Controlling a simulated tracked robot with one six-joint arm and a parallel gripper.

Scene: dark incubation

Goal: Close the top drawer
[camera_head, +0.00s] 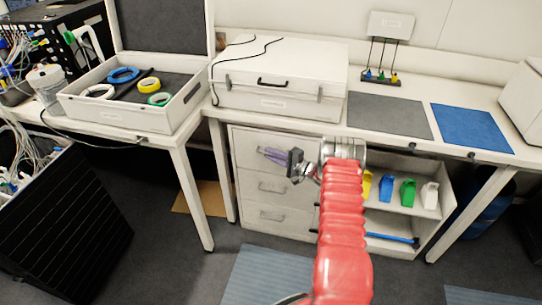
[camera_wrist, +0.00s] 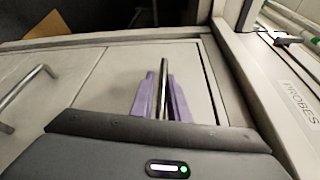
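The top drawer (camera_head: 249,143) is the uppermost of three in the white cabinet under the bench. In the wrist view its pale front (camera_wrist: 190,66) faces me, and a dark gap runs along its right side. I cannot tell whether it stands slightly open. My gripper (camera_head: 268,154) is at the drawer front, at the end of my red arm. In the wrist view its purple fingers (camera_wrist: 163,98) lie close on both sides of the metal handle (camera_wrist: 163,77), and the gripper looks shut on it. The exact contact is hard to see.
The middle drawer (camera_head: 250,184) and bottom drawer (camera_head: 252,213) look shut. An open shelf (camera_head: 400,222) with coloured bottles is to the right. A white case (camera_head: 285,75) sits on the bench above.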

